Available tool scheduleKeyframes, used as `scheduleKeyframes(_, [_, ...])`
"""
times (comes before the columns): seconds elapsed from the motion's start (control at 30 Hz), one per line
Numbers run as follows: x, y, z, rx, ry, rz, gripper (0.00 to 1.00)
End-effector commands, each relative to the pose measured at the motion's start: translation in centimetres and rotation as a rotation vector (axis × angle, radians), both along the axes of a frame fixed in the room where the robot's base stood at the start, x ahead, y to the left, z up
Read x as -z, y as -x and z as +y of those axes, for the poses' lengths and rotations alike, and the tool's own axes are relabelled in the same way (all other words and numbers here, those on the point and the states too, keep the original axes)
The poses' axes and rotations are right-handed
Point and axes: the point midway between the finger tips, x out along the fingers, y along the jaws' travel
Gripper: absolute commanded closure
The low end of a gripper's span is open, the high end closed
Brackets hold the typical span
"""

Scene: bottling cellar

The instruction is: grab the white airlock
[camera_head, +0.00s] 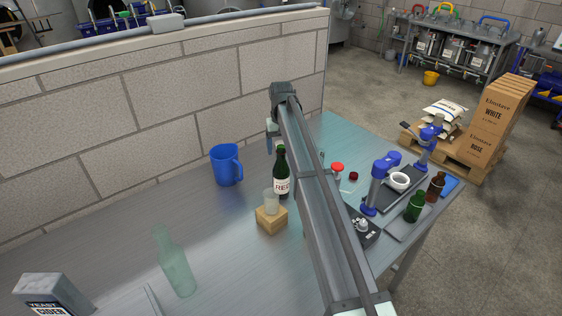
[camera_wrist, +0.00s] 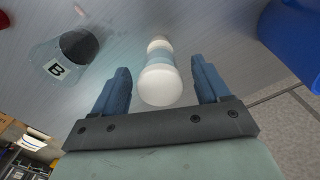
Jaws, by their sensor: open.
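In the wrist view, a white, round-ended piece with a pale blue middle band, which looks like the white airlock (camera_wrist: 160,84), lies between the blue fingers of my gripper (camera_wrist: 160,70). The fingers are spread, with a gap visible on each side of it. I cannot tell its exact depth between them. In the head view my gripper (camera_head: 269,141) is partly hidden behind my own arm, near the back wall. I cannot make out the airlock in the head view.
A blue jug (camera_head: 226,165) stands left of my arm; the wrist view shows it at right (camera_wrist: 297,40). A jar marked B (camera_wrist: 62,62) is at left there. A dark bottle (camera_head: 281,174) and a wooden block (camera_head: 271,221) bearing a clear cup (camera_head: 270,201) stand beside my arm.

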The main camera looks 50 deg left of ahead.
Motion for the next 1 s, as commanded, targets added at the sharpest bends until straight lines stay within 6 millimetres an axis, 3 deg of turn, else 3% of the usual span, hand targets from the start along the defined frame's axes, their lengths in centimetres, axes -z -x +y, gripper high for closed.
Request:
scheduleKeyframes(0.17, [2.0, 0.0, 0.0, 0.000, -0.001, 0.000, 0.25])
scheduleKeyframes(0.4, [2.2, 0.0, 0.0, 0.000, -0.001, 0.000, 0.25])
scheduleKeyframes(1.0, [2.1, 0.0, 0.0, 0.000, -0.001, 0.000, 0.82])
